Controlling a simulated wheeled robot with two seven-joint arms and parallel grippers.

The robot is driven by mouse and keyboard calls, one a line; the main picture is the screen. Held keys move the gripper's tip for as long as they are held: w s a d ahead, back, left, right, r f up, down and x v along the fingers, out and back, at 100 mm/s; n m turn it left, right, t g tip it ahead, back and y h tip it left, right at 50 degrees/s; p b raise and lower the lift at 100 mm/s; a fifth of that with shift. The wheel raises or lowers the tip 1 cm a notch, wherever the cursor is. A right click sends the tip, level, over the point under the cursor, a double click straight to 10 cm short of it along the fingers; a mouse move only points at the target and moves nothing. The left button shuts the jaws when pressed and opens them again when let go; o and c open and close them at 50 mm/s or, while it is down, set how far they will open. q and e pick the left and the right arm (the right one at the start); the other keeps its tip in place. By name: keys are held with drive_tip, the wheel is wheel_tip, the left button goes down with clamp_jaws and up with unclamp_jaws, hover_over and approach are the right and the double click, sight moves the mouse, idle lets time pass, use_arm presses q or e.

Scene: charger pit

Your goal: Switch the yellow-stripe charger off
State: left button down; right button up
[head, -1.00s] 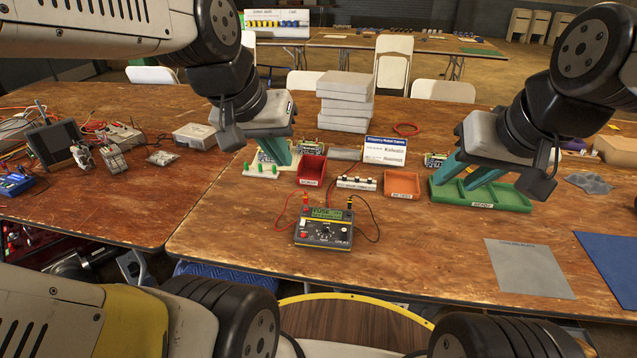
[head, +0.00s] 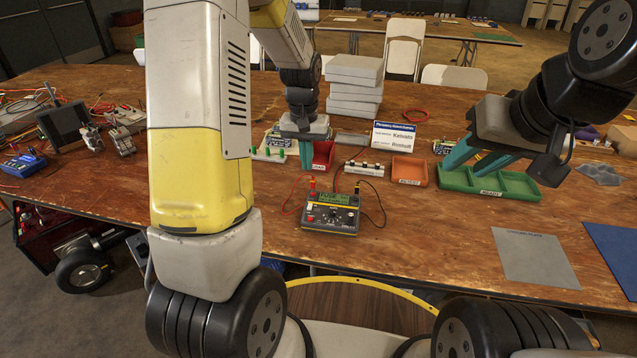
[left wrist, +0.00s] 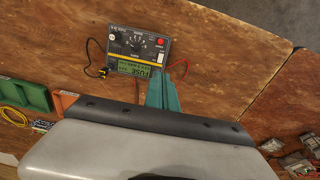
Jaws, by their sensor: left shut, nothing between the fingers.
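The charger (head: 331,213), a dark box with a yellow edge line, a lit green display, a dial and a red button, sits on the wooden table. It also shows in the left wrist view (left wrist: 137,50). A white rocker (left wrist: 161,57) is by its red button (left wrist: 160,42). Red and black leads are plugged into its back. My left gripper (head: 306,166) is shut and empty, pointing down behind and left of the charger, apart from it in the head view. My right gripper (head: 467,166) has its green fingers spread apart over the green tray, away from the charger.
Behind the charger are a red bin (head: 323,156), a white switch strip (head: 367,168), an orange tray (head: 410,170) and a name sign (head: 396,136). A green tray (head: 515,186) and a grey mat (head: 536,256) are to the right. The table around the charger's front is clear.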

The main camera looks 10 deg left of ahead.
sight(308, 207)
use_arm(q)
drive_tip(key=shift+w+f, duration=0.3)
drive_tip(key=shift+f, duration=0.45)
drive_tip(key=f, duration=1.4)
drive_tip(key=shift+w, duration=0.4)
drive_tip(key=shift+a, duration=0.2)
